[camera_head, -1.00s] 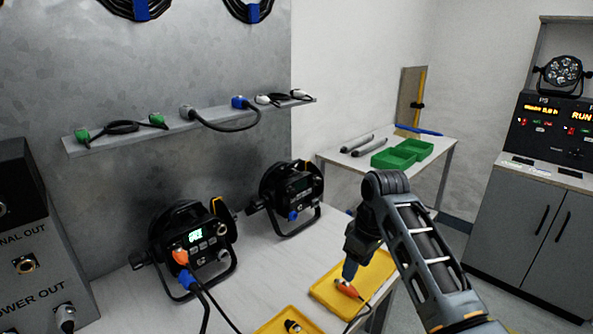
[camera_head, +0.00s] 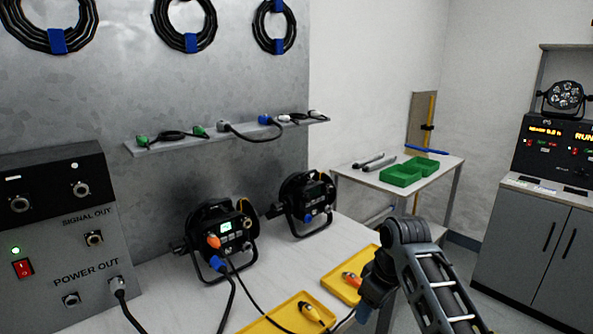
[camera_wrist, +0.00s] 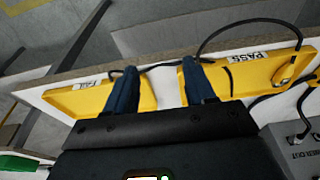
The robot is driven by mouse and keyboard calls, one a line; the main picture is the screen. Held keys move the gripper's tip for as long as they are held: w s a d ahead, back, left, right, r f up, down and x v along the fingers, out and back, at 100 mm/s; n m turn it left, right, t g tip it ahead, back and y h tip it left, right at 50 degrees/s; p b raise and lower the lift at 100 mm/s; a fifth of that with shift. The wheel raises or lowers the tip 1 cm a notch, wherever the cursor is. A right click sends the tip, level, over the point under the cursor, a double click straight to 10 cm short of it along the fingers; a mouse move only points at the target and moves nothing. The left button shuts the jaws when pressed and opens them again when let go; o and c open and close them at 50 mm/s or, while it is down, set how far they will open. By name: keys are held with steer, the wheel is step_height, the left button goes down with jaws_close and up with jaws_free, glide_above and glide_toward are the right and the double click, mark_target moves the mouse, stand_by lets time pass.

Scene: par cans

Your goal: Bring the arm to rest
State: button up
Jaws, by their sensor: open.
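My gripper (camera_head: 372,303) is low at the right front of the bench in the head view, beside the far yellow tray. In the wrist view my gripper (camera_wrist: 160,85) has its two dark blue fingers spread, with nothing between them. The fingers partly cover the FAIL tray (camera_wrist: 75,100) and the PASS tray (camera_wrist: 222,80). My arm is bent and reaches down from the right.
An orange-ended plug (camera_head: 350,279) lies in the far yellow tray (camera_head: 340,290); another connector (camera_head: 310,312) lies in the near tray (camera_head: 272,324). Two par cans (camera_head: 222,238) (camera_head: 304,203) stand behind. Cables cross the bench. A side table (camera_head: 440,166) holds green bins.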

steer(key=s+a+f+m+t+y, duration=0.1)
steer(key=s+a+f+m+t, duration=0.15)
steer(key=s+f, duration=0.95)
steer(key=s+f+m+t, duration=0.3)
steer(key=s+t, duration=0.1)
steer(key=s, duration=1.1)
steer(key=s+d+r+m+t+h, duration=0.1)
steer(key=s+d+r+t, duration=0.15)
steer(key=s, duration=0.45)
steer(key=s+d+r+m+t+h, duration=0.1)
steer(key=s+r, duration=0.3)
steer(key=s, duration=0.3)
steer(key=s+d+r+t, duration=0.1)
steer(key=s+d+r, duration=0.1)
steer(key=s+r, duration=0.3)
steer(key=s+d+r+t, duration=0.2)
steer(key=s+r, duration=0.4)
steer(key=r, duration=0.6)
steer(key=shift+s+r+h, duration=0.15)
steer(key=shift+r+h, duration=0.1)
steer(key=shift+h, duration=0.05)
